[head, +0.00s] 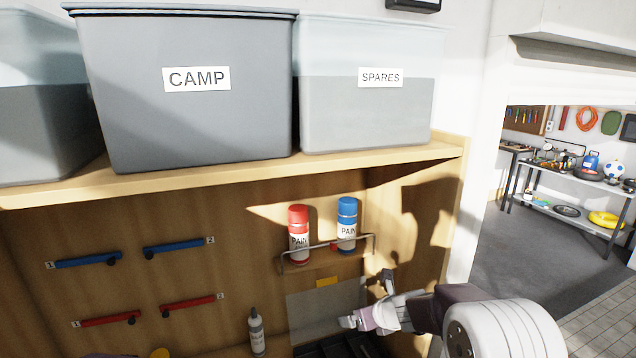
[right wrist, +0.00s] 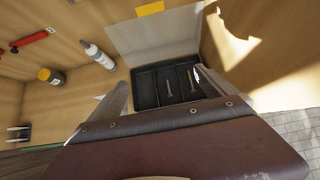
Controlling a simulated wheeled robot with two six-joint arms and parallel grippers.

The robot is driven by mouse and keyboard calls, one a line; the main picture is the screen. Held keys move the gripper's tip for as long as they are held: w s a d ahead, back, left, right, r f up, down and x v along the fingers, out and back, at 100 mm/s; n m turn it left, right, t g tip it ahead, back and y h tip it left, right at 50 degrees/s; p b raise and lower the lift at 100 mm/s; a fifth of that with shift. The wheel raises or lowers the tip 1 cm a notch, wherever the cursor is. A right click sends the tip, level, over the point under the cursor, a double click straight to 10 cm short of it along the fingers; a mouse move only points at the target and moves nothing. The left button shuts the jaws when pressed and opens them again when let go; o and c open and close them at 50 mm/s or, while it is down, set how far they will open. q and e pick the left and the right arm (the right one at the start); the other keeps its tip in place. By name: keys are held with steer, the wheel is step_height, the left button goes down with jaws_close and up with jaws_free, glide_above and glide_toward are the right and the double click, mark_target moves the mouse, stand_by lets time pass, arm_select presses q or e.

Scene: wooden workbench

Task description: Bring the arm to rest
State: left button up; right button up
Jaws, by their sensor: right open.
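My right gripper (head: 366,300) is at the lower right of the head view, in front of the workbench's back panel and below the wire rack. Its jaws are apart with nothing between them. In the right wrist view the two fingers (right wrist: 162,80) reach up on either side of a dark compartment box (right wrist: 146,100). The box's grey lid stands open, and a few screw-like pieces lie inside. Whether the fingers touch the box is not clear. My left gripper does not show in either view.
A wire rack (head: 330,246) holds red (head: 299,225) and blue (head: 347,215) paint cans above the gripper. A bottle (head: 257,332) stands to its left. A shelf (head: 240,177) with CAMP and SPARES bins runs overhead. A side panel (head: 425,215) closes the right; open floor (head: 540,235) lies beyond.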

steer(key=s+d+f+n+g+b, duration=0.1)
steer(key=s+f+n+g+b, duration=0.2)
steer(key=s+f+n+b, duration=1.5)
steer(key=s+d+f+n+g+h, duration=0.2)
steer(key=s+d+f+n+g, duration=0.2)
steer(key=s+n, duration=0.6)
step_height(320, 180, down, 3)
steer(key=n+p, duration=0.1)
steer(key=n, duration=0.2)
steer(key=shift+s+d+r+n+h, duration=0.2)
steer(key=shift+s+d+n+h, duration=0.1)
steer(key=shift+n+h, duration=0.1)
